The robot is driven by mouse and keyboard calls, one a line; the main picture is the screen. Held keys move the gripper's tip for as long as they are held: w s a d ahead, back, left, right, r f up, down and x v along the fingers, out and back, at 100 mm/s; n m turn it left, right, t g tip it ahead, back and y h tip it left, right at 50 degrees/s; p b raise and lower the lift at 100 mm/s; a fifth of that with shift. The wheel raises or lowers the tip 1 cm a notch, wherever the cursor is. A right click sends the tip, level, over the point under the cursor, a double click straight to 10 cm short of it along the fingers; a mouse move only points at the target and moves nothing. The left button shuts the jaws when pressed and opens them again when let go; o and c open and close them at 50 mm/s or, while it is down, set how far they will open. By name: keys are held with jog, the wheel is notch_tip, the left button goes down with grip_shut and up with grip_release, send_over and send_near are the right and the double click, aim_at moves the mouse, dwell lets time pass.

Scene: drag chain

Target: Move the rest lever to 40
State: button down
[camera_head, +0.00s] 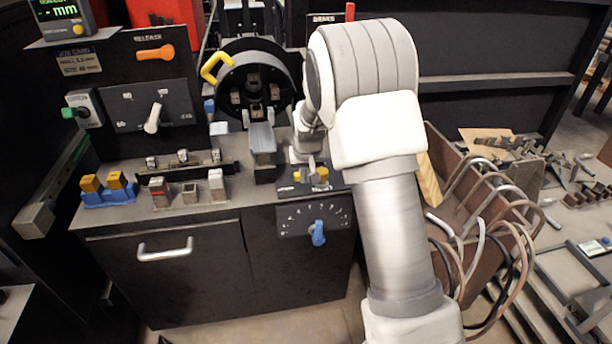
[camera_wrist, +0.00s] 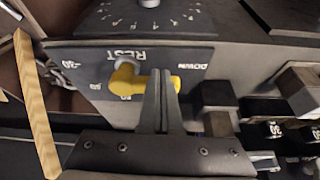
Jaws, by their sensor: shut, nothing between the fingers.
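The rest lever (camera_wrist: 126,80) is a yellow handle on a dark plate marked REST, upside down in the wrist view. Its thick round end is on the left and its arm reaches right. Number marks stand left of and below it, partly hard to read, and another word is at the right. My gripper (camera_wrist: 158,78) is shut and empty, its fingers crossing the lever's arm and hiding part of it. Whether they touch it I cannot tell. In the head view the yellow lever (camera_head: 321,175) shows beside my gripper (camera_head: 311,165), low at the bench's right end.
A blue knob (camera_head: 318,234) with a dial is on the bench front below. A grey block (camera_head: 262,140) and a round chuck (camera_head: 254,82) with a yellow handle stand to the left. A brown bin of bent rods (camera_head: 470,190) is at the right, with a wooden strip (camera_wrist: 35,105) near the plate.

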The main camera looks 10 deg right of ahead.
jog(key=shift+w+a+m+p, duration=0.1)
jog(key=shift+w+m+p, duration=0.2)
jog(key=shift+m, duration=0.1)
jog(key=m+p, duration=0.1)
jog(key=w+m+h+p, duration=0.1)
jog(key=m, duration=0.1)
jog(key=shift+w+a+r, duration=0.15)
jog(key=shift+w+a, duration=0.1)
jog(key=shift+a, duration=0.05)
jog(key=m+p, duration=0.1)
jog(key=w+m+g+h, duration=0.1)
jog(key=shift+w+m+p, duration=0.25)
jog(key=shift+m+p, duration=0.1)
jog(key=shift+m, duration=0.05)
jog(key=shift+w+d, duration=0.1)
jog(key=shift+w, duration=0.35)
